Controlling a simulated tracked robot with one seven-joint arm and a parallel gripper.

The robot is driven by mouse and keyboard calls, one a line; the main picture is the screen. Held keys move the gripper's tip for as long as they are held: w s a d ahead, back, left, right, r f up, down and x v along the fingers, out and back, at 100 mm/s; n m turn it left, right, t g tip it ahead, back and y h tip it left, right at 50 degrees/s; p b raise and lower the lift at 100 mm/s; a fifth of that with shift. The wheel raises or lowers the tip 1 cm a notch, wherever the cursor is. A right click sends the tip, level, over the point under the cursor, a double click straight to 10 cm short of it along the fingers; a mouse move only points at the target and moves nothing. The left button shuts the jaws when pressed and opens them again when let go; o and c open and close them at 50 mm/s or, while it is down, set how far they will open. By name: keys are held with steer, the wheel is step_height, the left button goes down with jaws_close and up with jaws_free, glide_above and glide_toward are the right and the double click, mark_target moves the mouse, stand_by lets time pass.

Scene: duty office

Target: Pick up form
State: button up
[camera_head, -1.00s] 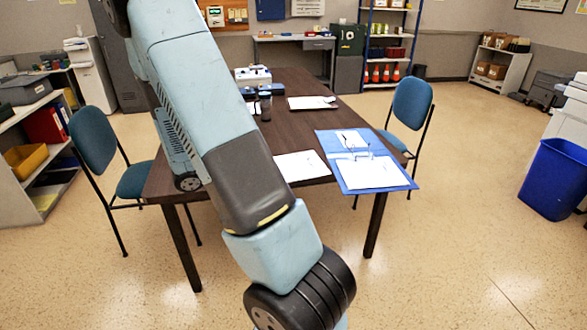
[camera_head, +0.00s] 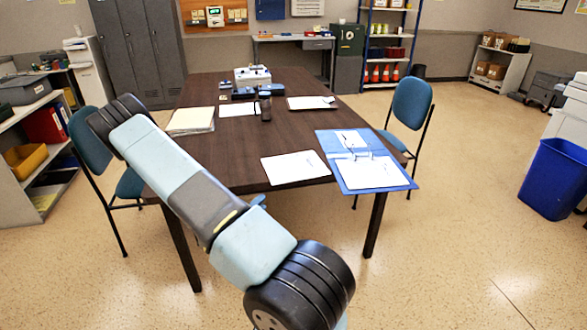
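Several papers lie on the dark table (camera_head: 290,125), and I cannot tell which is the form. A loose white sheet (camera_head: 295,167) lies near the front edge. An open blue ring binder (camera_head: 388,184) with white pages lies to its right, reaching the table's right front corner. A cream stack of papers (camera_head: 190,120) is at the left. Another white sheet (camera_head: 236,110) lies behind, and a white sheet on a dark board (camera_head: 312,103) lies at the far right. My arm crosses the front left of the picture; my gripper is not in view.
A dark cup (camera_head: 265,106) and a white-and-blue device (camera_head: 252,77) stand toward the table's back. Blue chairs stand left (camera_head: 92,145) and right (camera_head: 411,100). A blue bin (camera_head: 553,180) is at the right. The floor at front right is clear.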

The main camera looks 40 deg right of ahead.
steer(key=x, duration=1.3)
steer(key=shift+d+f, duration=0.15)
steer(key=shift+d, duration=0.25)
jaws_close()
